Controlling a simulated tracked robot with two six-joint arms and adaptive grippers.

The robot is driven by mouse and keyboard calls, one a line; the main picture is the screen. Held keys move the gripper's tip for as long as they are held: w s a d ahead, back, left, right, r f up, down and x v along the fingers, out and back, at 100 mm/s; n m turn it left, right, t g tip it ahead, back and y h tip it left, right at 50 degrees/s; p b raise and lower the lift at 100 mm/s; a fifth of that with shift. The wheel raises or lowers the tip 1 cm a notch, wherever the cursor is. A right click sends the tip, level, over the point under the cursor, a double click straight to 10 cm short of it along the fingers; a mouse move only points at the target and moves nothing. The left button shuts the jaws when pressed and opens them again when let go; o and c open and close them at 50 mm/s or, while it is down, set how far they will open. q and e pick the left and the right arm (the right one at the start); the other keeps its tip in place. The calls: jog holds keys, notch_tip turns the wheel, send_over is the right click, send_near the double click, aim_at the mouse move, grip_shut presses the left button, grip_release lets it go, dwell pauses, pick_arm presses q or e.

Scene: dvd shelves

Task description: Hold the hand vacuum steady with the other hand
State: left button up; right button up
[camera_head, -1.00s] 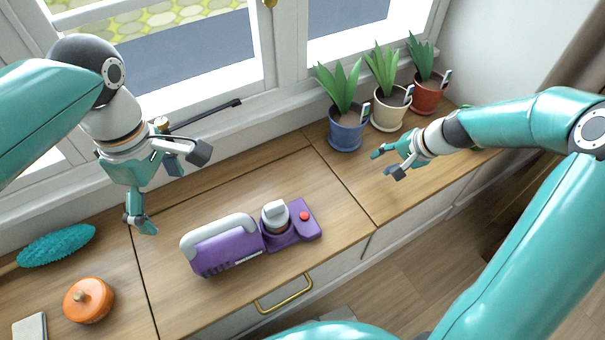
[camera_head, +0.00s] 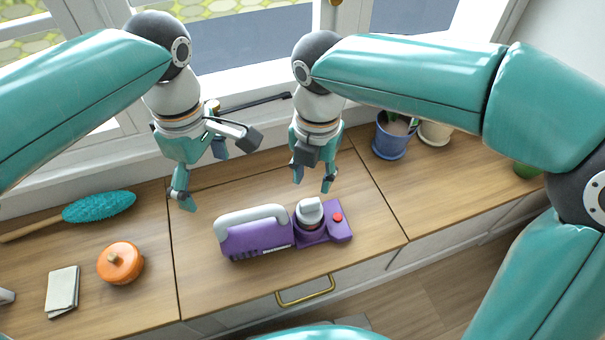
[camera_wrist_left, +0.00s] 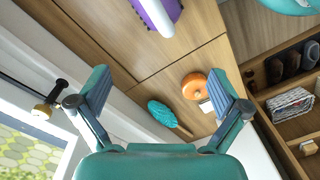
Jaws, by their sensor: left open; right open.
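The purple hand vacuum (camera_head: 258,240) with a grey handle lies on the wooden counter in the head view, its purple base with a red button at its right end. Part of it also shows at the top of the left wrist view (camera_wrist_left: 158,14). My left gripper (camera_head: 215,175) is open and empty, above and to the left of the vacuum. In the left wrist view its two fingers (camera_wrist_left: 165,98) are spread with nothing between them near the tips. My right gripper (camera_head: 312,182) is open and empty, just above and behind the right part of the vacuum, apart from it.
A blue potted plant (camera_head: 391,138) stands at the back right, partly hidden by my right arm. The window is behind.

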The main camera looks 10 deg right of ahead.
aim_at(225, 228)
jog(key=shift+s+a+r+n, duration=0.1)
jog(key=shift+a+r+n, duration=0.15)
jog(key=shift+n, duration=0.25)
pick_arm(q)
jog(key=f, duration=1.7)
jog(key=shift+s+a, duration=0.15)
jog(key=shift+s, duration=0.15)
jog(key=shift+c, duration=0.2)
